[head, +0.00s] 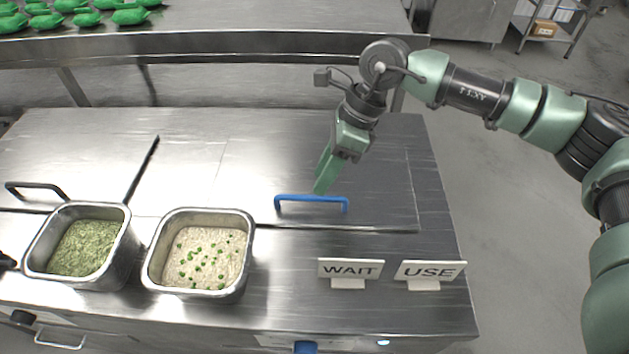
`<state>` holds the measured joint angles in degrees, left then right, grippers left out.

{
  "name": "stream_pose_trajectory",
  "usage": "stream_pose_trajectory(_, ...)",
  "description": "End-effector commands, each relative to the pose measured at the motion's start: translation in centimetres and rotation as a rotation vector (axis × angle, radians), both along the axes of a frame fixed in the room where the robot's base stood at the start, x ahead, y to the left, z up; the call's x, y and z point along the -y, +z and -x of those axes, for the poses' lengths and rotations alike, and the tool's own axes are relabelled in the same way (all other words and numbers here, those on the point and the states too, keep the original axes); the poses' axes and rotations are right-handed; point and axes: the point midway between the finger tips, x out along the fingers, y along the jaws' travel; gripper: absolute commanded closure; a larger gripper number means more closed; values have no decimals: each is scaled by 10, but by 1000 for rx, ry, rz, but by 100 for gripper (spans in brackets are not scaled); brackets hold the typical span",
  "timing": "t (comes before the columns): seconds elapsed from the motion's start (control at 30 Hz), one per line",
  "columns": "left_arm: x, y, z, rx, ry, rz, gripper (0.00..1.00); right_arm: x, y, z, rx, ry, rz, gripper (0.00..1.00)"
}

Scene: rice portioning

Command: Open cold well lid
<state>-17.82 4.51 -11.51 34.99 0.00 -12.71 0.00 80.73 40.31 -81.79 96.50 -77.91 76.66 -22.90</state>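The lid with the blue handle (311,199) lies flat and closed in the steel counter; its bare steel surface (375,195) shows right of my gripper. My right gripper (322,186) points down just behind and above the blue handle, with its green fingertips close to the bar. I cannot tell whether they touch it. The fingers overlap in this view, so the gap between them is hidden.
A steel pan of green grain (84,247) and a pan of rice with peas (205,257) stand at the front left. A WAIT sign (350,269) and a USE sign (430,271) stand at the front right. A black handle (37,188) is at left. Green bundles (130,17) lie on the back table.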

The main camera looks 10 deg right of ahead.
Motion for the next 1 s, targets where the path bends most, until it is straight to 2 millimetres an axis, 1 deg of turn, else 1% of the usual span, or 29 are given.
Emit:
stream_pose_trajectory(0.03,0,4,0,1,0,0,64,-3,-6,2,-5,1,1,66)
stream_pose_trajectory(0.13,0,7,-2,4,0,1,64,-9,-19,3,-3,-1,-1,66)
stream_pose_trajectory(0.3,1,11,-14,21,0,3,64,-16,-33,4,-1,-2,-3,66)
stream_pose_trajectory(0.43,2,12,-23,35,0,5,64,-17,-36,4,-1,-2,-2,66)
stream_pose_trajectory(0.6,2,11,-23,34,0,4,64,-17,-36,4,-1,-2,-3,66)
stream_pose_trajectory(0.67,2,11,-21,32,0,4,64,-17,-36,4,-1,-2,-3,82)
stream_pose_trajectory(0.7,2,11,-21,31,0,4,64,-17,-36,4,-1,-2,-3,94)
stream_pose_trajectory(0.73,2,11,-20,30,0,3,64,-17,-36,4,-1,-2,-3,100)
stream_pose_trajectory(1.0,1,11,-14,22,1,2,64,-17,-36,4,-1,-3,-4,100)
